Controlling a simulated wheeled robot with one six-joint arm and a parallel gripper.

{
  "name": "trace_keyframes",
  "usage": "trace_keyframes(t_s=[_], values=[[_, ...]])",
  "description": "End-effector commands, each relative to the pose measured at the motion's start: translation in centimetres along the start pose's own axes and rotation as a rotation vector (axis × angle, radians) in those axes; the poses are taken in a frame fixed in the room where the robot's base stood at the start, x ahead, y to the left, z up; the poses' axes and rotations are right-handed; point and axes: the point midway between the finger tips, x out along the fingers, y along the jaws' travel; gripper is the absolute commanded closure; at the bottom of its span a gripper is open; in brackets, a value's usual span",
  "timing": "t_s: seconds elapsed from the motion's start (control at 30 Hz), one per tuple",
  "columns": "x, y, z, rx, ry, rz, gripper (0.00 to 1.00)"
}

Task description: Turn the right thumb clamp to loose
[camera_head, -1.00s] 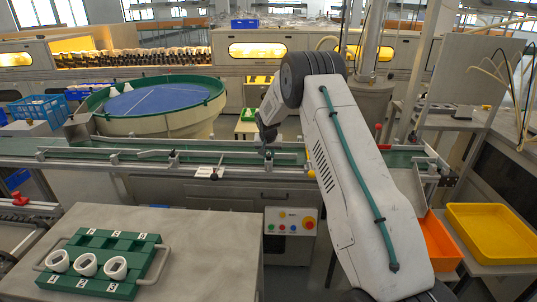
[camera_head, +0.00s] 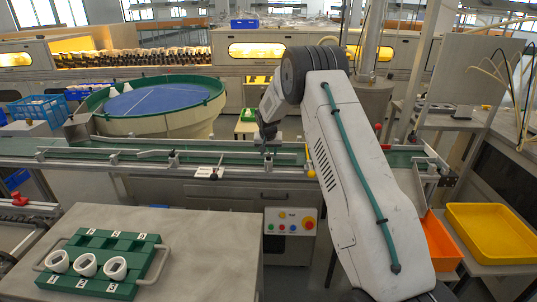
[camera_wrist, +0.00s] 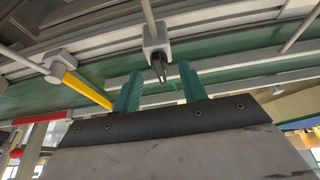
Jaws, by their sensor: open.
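My gripper (camera_wrist: 160,88) shows in the wrist view with its two green fingers apart and nothing gripped. A grey clamp block with a dark thumb piece (camera_wrist: 158,66) sits on a rod, just beyond the fingertips and lined up between them. Whether the fingers touch it cannot be told. In the head view my gripper (camera_head: 267,138) is above the conveyor's guide rail, over the right clamp (camera_head: 268,157), which is small and partly hidden. The left clamp (camera_head: 173,158) stands farther left on the same rail. The thumb piece's turn position is too small to read.
The green-belt conveyor (camera_head: 110,154) runs across the middle. A second grey block (camera_wrist: 59,69) with a yellow bar (camera_wrist: 88,89) lies left in the wrist view. A button panel (camera_head: 290,221) is below the conveyor. A green tray (camera_head: 110,244) holds white parts on the front table.

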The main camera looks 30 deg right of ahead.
Motion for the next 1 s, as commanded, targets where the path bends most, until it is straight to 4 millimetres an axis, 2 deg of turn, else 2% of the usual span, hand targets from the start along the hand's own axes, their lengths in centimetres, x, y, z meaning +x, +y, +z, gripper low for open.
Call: trace_keyframes(t_s=[0.2,0.4,1.0], values=[[-4.0,0.0,-0.1,0.0,0.002,-0.001,0.58],[-6.0,0.0,0.0,0.0,-0.001,0.0,0.58],[-6.3,0.0,0.1,-0.01,-0.003,0.001,0.58]])
